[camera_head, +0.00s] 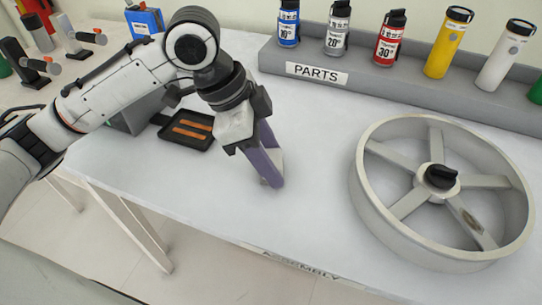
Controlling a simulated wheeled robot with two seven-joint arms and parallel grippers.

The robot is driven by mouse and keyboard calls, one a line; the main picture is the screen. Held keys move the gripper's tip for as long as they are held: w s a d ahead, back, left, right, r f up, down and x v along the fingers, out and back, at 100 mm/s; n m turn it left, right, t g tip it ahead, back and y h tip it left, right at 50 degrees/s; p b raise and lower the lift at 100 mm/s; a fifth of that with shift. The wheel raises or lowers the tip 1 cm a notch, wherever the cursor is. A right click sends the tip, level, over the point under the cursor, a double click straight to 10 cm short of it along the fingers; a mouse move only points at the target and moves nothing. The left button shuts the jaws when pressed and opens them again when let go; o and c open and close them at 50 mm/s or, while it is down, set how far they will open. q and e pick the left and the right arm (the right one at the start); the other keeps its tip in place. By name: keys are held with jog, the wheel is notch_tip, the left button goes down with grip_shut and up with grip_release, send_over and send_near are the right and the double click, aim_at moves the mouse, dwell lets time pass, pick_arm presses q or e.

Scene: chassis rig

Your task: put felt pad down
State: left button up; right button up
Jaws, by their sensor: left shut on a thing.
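My left gripper (273,181) points down over the middle of the white table, left of the large grey wheel. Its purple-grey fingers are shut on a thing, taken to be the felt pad. The fingers hide most of it, so its shape cannot be made out. The fingertips are close to the table top; I cannot tell whether they touch it. My right gripper is not in view.
The spoked wheel (363,190) lies on the table at right, with a black knob (441,176) at its hub. A black tray (163,133) holds orange-brown strips. A grey PARTS shelf (365,78) carries several canisters. The table's front middle is clear.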

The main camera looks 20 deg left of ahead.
pick_arm(q)
jog(key=o, duration=0.9)
jog(key=shift+f, duration=0.1)
jog(key=shift+o, duration=0.2)
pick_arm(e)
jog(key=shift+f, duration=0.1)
pick_arm(q)
jog(key=p+v, duration=0.2)
jog(key=v, duration=1)
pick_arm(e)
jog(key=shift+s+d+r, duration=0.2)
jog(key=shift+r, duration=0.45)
